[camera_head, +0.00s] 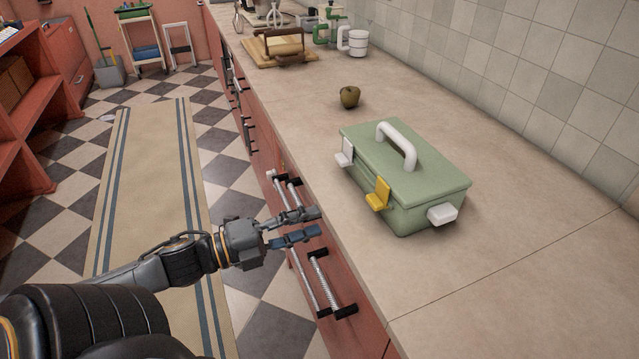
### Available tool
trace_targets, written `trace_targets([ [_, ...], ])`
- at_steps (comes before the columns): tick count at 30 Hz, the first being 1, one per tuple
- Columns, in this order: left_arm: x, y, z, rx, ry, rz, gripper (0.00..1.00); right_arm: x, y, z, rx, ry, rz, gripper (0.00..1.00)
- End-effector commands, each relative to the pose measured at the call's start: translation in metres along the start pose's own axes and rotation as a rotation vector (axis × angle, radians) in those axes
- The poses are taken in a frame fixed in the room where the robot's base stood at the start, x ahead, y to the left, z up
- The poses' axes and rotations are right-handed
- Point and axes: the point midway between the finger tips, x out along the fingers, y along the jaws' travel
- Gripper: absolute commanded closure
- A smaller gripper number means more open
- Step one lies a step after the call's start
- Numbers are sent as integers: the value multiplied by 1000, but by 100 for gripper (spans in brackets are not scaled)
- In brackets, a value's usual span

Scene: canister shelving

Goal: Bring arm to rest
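My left gripper (306,225) is at the end of my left arm, which comes in from the lower left. It is beside the front edge of the counter, by the drawer handles. Its two fingers are apart with a gap between them, and nothing shows in it. I cannot tell whether it touches a handle. My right gripper does not show.
A green box (425,165) with white handle and yellow latch stands on the counter (480,290). Drawer handles (318,283) jut from the red front. The near counter is clear. A runner rug (150,190) lies left.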

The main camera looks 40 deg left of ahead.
Motion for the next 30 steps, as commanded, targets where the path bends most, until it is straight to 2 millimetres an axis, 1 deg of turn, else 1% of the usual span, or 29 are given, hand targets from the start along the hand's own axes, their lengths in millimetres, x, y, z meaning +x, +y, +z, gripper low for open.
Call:
trace_targets([
  [8,0,2,2,-4,-7,3,64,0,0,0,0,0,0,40],
  [11,-4,16,17,-34,-52,20,64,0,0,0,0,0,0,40],
  [13,-11,38,35,-80,-113,46,64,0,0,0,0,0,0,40],
  [14,-15,49,45,-106,-147,59,64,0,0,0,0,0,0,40],
  [15,-21,67,58,-144,-196,79,64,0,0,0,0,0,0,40],
  [17,-34,98,78,-212,-277,112,64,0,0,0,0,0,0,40],
  [18,-42,120,88,-261,-329,134,64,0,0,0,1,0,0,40],
  [20,-57,154,102,-332,-407,166,64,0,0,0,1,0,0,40],
  [21,-67,177,109,-381,-458,189,64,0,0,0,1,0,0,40],
  [22,-74,194,113,-418,-495,205,64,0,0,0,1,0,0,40],
  [23,-82,212,115,-455,-531,222,64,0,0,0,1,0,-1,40],
  [24,-92,235,118,-505,-580,244,64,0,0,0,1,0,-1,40],
  [26,-107,271,118,-581,-649,277,64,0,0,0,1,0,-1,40],
  [27,-117,294,115,-631,-693,301,64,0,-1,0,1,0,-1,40],
  [29,-132,330,108,-707,-759,337,64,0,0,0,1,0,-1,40],
  [30,-141,352,101,-756,-801,360,64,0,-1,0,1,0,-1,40],
])
